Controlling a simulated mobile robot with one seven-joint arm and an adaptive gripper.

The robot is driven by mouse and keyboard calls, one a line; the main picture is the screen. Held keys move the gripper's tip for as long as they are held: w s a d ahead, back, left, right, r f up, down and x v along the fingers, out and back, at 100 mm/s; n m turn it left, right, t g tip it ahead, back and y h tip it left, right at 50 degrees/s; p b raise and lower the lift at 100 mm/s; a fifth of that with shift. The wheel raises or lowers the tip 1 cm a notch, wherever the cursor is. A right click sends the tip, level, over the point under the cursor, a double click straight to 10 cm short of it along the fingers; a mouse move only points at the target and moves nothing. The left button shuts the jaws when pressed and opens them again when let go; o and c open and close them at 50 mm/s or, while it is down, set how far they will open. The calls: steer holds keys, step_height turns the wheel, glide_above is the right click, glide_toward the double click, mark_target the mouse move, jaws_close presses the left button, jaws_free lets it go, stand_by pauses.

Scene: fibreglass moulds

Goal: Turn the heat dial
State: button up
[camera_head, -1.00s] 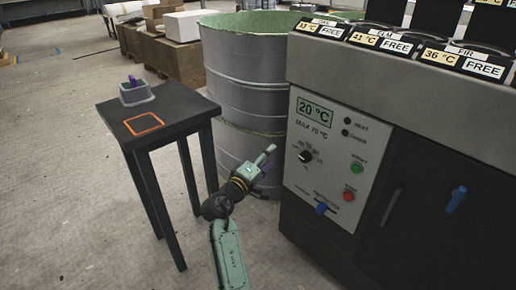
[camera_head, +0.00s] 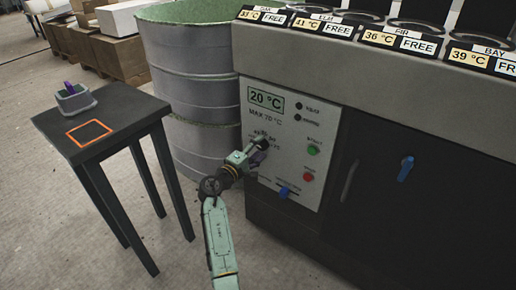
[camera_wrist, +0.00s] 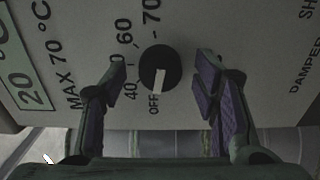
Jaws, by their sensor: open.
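The heat dial (camera_wrist: 160,70) is a round black knob with a white pointer bar, on the light control panel (camera_wrist: 265,50). In the wrist view its pointer lies toward the OFF mark, and 40, 60 and 70 are printed around it. My gripper (camera_wrist: 157,90) is open, with one purple-padded finger on each side of the dial and a gap on both sides. In the head view my gripper (camera_head: 259,148) is at the panel and largely covers the dial. The display (camera_head: 267,101) reads 20 °C, with MAX 70 °C printed below.
A metal drum (camera_head: 190,80) and a black table (camera_head: 130,105) stand to the left.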

steer(key=shift+w+d, duration=0.1)
steer(key=shift+w, duration=0.05)
steer(key=c, duration=1.2)
steer(key=shift+o, duration=0.2)
